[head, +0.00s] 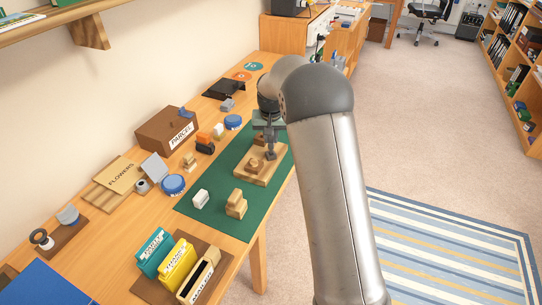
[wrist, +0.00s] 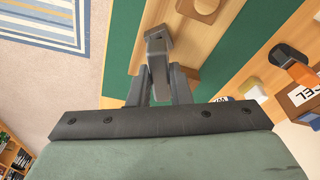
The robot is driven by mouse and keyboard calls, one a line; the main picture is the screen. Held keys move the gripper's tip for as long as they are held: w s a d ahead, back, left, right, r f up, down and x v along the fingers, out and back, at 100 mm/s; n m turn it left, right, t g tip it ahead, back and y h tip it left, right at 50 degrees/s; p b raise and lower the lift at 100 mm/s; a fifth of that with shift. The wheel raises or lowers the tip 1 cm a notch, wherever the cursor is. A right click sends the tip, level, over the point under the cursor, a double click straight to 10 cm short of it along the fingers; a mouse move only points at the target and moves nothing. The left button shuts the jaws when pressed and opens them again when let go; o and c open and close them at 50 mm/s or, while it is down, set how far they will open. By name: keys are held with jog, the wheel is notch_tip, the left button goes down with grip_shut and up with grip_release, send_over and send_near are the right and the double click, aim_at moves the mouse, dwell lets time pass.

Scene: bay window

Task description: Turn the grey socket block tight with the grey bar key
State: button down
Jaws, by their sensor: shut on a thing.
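My gripper (head: 269,124) is above the green mat, shut on the upright grey bar key (head: 270,142). In the wrist view, the key (wrist: 158,80) stands between the two fingers of my gripper (wrist: 161,92). The key's lower end meets the small grey socket block (head: 271,155) on a light wooden board (head: 276,172). The block also shows in the wrist view (wrist: 157,37). I cannot tell how deep the key sits in it. A rounded wooden piece (head: 256,164) is on the same board, beside the block.
A white block (head: 201,199) and a wooden stepped block (head: 236,204) stand on the green mat (head: 218,213) nearer me. A brown PARCEL box (head: 168,130), blue round tins (head: 173,184) and small blocks line its left side. Coloured file boxes (head: 178,264) stand in front.

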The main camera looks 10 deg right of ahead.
jog(key=m, duration=0.2)
jog(key=shift+a+r+m+h+p, duration=0.1)
jog(key=shift+a+m+h+p, duration=0.2)
jog(key=shift+m+p, duration=0.1)
jog(key=shift+d+m, duration=0.2)
jog(key=shift+m, duration=0.4)
jog(key=shift+n, duration=0.7)
jog(key=shift+w+p+v, duration=0.15)
jog(key=shift+p+v, duration=0.25)
jog(key=shift+v, duration=0.4)
jog(key=shift+w+p+v, duration=0.15)
jog(key=shift+p+v, duration=0.25)
jog(key=shift+v, duration=0.35)
jog(key=shift+d, duration=0.15)
jog(key=shift+d+n, duration=0.1)
jog(key=shift+n, duration=1.2)
